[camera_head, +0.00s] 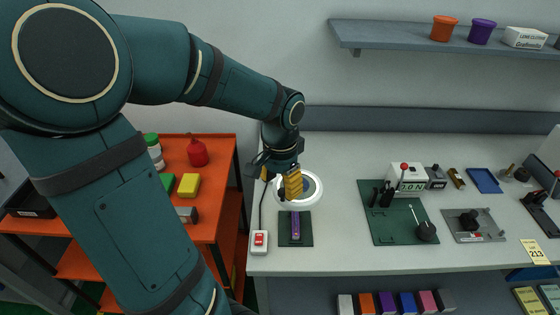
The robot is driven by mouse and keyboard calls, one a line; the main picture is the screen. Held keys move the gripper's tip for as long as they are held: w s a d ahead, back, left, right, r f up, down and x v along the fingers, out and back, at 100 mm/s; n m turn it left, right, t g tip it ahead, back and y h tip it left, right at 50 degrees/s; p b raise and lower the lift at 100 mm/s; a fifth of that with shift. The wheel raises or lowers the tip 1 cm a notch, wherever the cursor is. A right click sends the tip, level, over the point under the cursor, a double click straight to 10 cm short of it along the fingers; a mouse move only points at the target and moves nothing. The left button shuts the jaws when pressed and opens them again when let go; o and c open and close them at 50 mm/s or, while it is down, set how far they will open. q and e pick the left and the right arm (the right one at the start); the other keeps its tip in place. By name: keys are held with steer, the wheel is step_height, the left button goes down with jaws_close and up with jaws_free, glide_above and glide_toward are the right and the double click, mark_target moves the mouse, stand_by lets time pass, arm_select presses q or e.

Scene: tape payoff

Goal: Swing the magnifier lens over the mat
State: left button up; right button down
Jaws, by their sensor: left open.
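The magnifier lens (315,190) is a white ring with a grey-blue centre at the left end of the bench. A small dark green mat (285,239) lies just in front of it, with a purple strip-like piece (296,226) on it. In this view the ring shows behind the mat, mostly off it. My left gripper (284,186) is open at the ring's left part. Its yellow-padded finger hides some of the ring. I cannot tell whether it touches. My right gripper is not in view.
A white switch box (260,242) with a red button stands left of the mat. A larger green board (394,228) with a force gauge (407,180) is to the right. Bare bench lies between them. An orange cart (215,165) with bottles is at left; a wall shelf (400,36) hangs above.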

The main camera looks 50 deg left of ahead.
arm_select(q)
step_height(320, 180, up, 9)
steer(key=shift+r, duration=0.15)
stand_by(0.4)
steer(key=shift+s, duration=0.1)
